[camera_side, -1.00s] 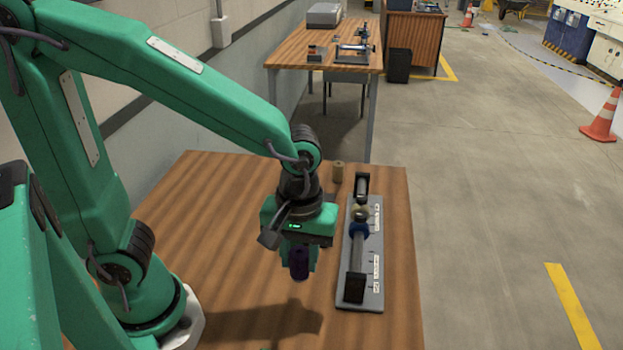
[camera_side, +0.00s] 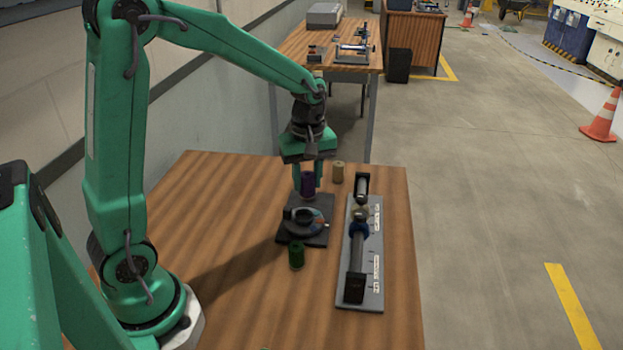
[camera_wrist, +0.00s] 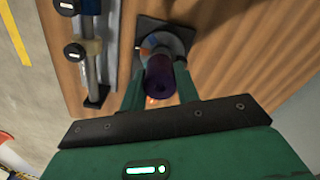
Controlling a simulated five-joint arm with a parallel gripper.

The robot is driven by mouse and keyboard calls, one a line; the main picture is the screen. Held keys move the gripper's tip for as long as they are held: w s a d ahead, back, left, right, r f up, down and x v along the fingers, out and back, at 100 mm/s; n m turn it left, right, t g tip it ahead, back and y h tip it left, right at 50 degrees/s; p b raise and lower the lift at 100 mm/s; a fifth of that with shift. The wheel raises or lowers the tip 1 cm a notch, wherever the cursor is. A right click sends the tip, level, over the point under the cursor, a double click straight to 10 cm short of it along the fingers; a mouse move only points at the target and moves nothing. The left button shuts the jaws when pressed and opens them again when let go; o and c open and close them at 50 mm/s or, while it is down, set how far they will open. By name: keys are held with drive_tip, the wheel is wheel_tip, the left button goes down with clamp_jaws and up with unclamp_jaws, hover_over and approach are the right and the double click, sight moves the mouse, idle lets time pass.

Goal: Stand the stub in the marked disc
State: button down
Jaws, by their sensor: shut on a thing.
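My gripper (camera_side: 308,176) is shut on a dark purple stub (camera_side: 308,186), held roughly upright. In the side view the stub appears just behind and above a dark disc (camera_side: 290,226) on a square black plate (camera_side: 320,240). The disc has a raised round socket and small orange and pale blue patches near its right side. In the wrist view the stub (camera_wrist: 160,78) sits between the fingers and hides part of the disc and plate (camera_wrist: 180,32). I cannot tell the exact height of the stub above the table.
A roller fixture on a grey base (camera_side: 373,245) lies close on the right. The wooden table (camera_side: 215,225) is clear on the left.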

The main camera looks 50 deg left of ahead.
drive_tip(key=shift+w+a+f+n, duration=0.1)
drive_tip(key=shift+w+a+n, duration=0.1)
drive_tip(key=shift+a, duration=0.5)
drive_tip(key=shift+w+a+n, duration=0.1)
drive_tip(key=shift+w+a, duration=0.1)
drive_tip(key=shift+a, duration=0.45)
drive_tip(key=shift+f, duration=0.15)
drive_tip(key=shift+f, duration=4.1)
drive_tip(key=shift+f, duration=0.2)
drive_tip(key=c, duration=1)
unclamp_jaws()
drive_tip(key=shift+o, duration=0.3)
drive_tip(key=shift+s, duration=0.1)
drive_tip(key=shift+s, duration=0.1)
drive_tip(key=shift+c, duration=1.3)
